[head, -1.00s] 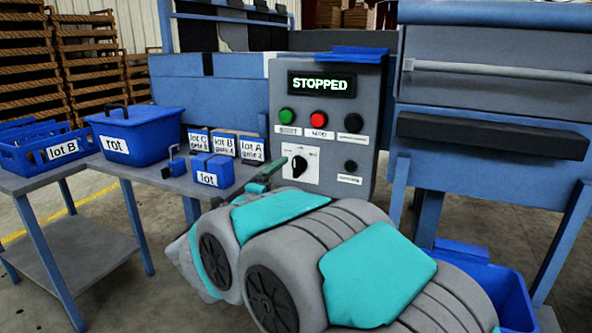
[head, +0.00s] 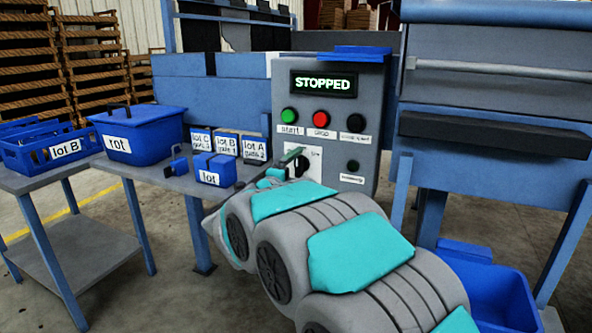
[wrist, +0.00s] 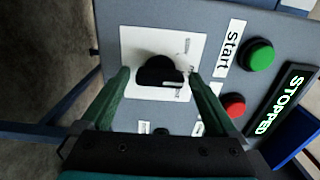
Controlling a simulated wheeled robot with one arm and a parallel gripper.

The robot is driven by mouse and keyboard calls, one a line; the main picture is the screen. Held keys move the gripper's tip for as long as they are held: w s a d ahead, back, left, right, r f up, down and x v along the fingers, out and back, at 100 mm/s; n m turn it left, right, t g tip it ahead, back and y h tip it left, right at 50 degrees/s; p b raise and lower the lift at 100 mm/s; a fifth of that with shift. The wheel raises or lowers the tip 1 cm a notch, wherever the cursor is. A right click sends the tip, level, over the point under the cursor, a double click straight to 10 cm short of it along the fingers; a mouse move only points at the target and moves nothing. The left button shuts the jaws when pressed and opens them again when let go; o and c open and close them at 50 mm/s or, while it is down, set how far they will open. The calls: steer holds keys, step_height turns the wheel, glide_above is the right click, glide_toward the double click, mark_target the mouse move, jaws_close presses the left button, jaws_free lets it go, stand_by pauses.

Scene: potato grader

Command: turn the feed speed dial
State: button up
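The feed speed dial (wrist: 160,72) is a black knob on a white plate (wrist: 190,45) on the grey control panel. In the head view the dial (head: 301,165) is partly hidden by my gripper and arm. In the wrist view my gripper (wrist: 158,80) is open, with one green finger on each side of the dial. A gap shows between each finger and the knob, and I cannot tell how far the fingertips are from the panel. The panel display (head: 323,84) reads STOPPED.
Green start (head: 289,114) and red stop (head: 320,117) buttons and a black button (head: 356,123) sit above the dial. A smaller black knob (head: 352,166) is to its right. Lot boxes (head: 214,169) and a blue rot bin (head: 140,135) stand on the left table.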

steer(key=c, duration=1.2)
steer(key=shift+p, duration=0.3)
steer(key=shift+r+n+p, duration=0.15)
steer(key=shift+n+p, duration=0.45)
steer(key=shift+p, duration=0.1)
steer(key=n+p, duration=0.4)
steer(key=p, duration=0.3)
steer(key=shift+r+n, duration=0.1)
steer(key=shift+n, duration=0.3)
steer(key=n+p, duration=0.2)
steer(key=p, duration=0.1)
steer(key=n+p, duration=0.1)
steer(key=shift+f+n+p, duration=0.25)
steer(key=shift+n+p, duration=0.1)
steer(key=shift+n, duration=0.05)
steer(key=o, duration=1.3)
